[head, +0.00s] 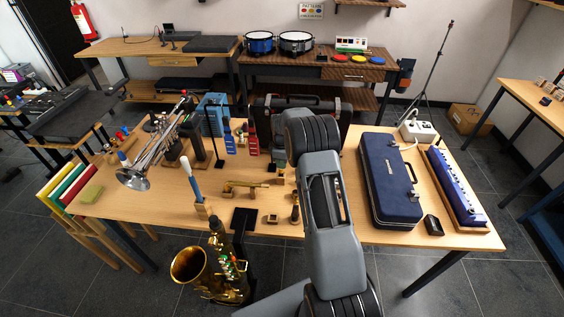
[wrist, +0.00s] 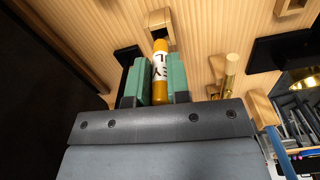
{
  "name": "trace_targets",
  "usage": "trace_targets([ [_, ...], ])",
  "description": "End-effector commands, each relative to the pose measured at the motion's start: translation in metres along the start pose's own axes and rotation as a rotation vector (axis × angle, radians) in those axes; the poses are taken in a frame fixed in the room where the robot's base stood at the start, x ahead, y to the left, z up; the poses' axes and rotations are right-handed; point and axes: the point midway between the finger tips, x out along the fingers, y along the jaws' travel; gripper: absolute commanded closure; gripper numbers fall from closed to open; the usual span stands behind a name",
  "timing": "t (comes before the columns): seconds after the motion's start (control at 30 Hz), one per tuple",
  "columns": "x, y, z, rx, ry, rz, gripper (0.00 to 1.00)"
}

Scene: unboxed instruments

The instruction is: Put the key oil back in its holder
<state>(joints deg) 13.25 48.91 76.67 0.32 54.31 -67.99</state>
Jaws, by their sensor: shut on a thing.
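The key oil is a slim amber bottle (wrist: 160,72) with a white label and dark lettering, in the wrist view. My gripper (wrist: 161,82) is shut on it, with one green finger on each side. A small wooden block with an opening (wrist: 158,18) shows just past the bottle's tip; whether the two touch, I cannot tell. A second wooden block with a square opening (wrist: 292,6) is at the top edge. Which of them is the holder is not clear. In the head view my arm hides the gripper and bottle.
On the table (head: 334,236), a blue case (head: 388,182) lies right of my arm. A brass piece (head: 247,186), a blue-handled tool (head: 193,180) and a trumpet (head: 150,160) are left of it. A saxophone (head: 222,262) stands at the front edge.

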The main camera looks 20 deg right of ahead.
Motion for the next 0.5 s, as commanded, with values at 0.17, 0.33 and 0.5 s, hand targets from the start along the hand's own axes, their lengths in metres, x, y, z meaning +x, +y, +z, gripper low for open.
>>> trace_targets([
  [0.17,0.0036,0.0000,0.0000,0.000,0.000,0.000,1.00],
  [0.33,0.0064,0.0000,0.0000,0.000,0.000,0.000,1.00],
  [0.5,0.0091,0.0000,0.0000,0.000,0.000,0.000,1.00],
])
